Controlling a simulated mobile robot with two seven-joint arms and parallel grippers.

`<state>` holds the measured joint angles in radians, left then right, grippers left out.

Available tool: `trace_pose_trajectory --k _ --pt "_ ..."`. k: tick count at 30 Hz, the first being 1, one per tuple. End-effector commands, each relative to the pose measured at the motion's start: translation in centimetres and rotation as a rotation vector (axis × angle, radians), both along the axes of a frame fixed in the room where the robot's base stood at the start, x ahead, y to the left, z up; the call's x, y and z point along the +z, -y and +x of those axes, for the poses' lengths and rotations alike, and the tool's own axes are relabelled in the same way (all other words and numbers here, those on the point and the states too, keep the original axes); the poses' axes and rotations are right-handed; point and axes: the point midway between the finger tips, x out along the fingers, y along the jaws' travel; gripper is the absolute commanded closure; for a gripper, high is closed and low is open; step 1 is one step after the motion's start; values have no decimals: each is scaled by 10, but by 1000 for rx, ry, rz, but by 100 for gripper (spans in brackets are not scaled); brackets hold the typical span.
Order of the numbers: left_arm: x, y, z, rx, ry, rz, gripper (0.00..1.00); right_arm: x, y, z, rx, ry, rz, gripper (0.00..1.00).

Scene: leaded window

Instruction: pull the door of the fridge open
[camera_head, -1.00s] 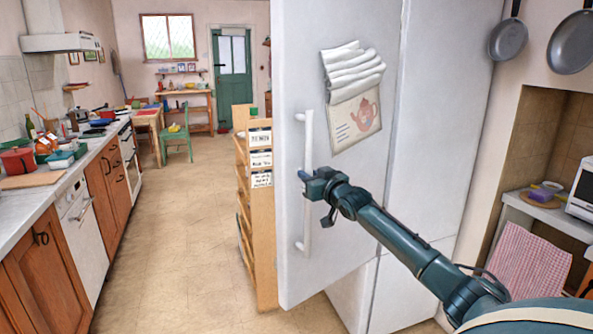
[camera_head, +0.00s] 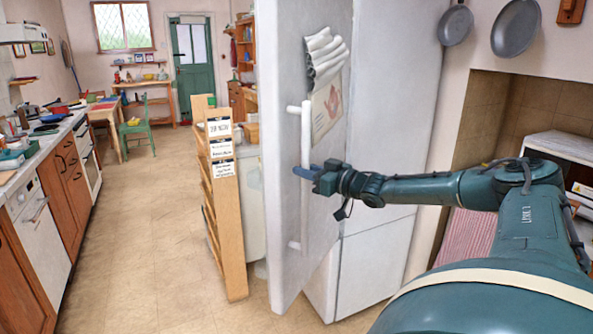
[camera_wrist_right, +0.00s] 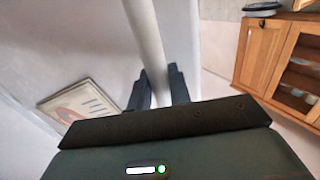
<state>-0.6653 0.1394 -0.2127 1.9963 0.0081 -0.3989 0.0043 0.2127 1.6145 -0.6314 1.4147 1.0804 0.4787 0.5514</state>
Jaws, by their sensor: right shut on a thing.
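The fridge door (camera_head: 285,230) is white and stands partly open, at an angle to the white fridge body (camera_head: 392,130). A long white vertical handle (camera_head: 306,130) is on the door's face; it also crosses the wrist view as a pale bar (camera_wrist_right: 145,35). My right gripper (camera_head: 309,172) is shut on the handle around its middle. In the wrist view its dark fingers (camera_wrist_right: 158,90) sit on both sides of the bar. The fridge's inside is hidden. My left gripper is not in view.
A wooden rack (camera_head: 232,250) with labels stands just left of the door. A folded cloth (camera_head: 325,55) and a teapot picture (camera_head: 327,105) are on the door. The floor (camera_head: 150,230) between the rack and the left counter is clear. A microwave (camera_head: 560,150) stands at right.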

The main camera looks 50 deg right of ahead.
Motion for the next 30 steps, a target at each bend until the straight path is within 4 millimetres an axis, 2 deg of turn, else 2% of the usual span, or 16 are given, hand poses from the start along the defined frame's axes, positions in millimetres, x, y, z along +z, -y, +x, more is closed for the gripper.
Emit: trace_pose_trajectory --k 16,17,18,24,30 --pt "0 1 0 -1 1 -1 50 5 6 -4 0 7 -5 100" --pt "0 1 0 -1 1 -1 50 5 6 -4 0 7 -5 79" --pt "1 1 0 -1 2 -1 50 5 6 -4 0 7 -5 76" --pt "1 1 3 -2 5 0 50 3 5 -4 3 4 -4 61" --pt "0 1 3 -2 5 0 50 2 4 -4 4 2 -3 61"
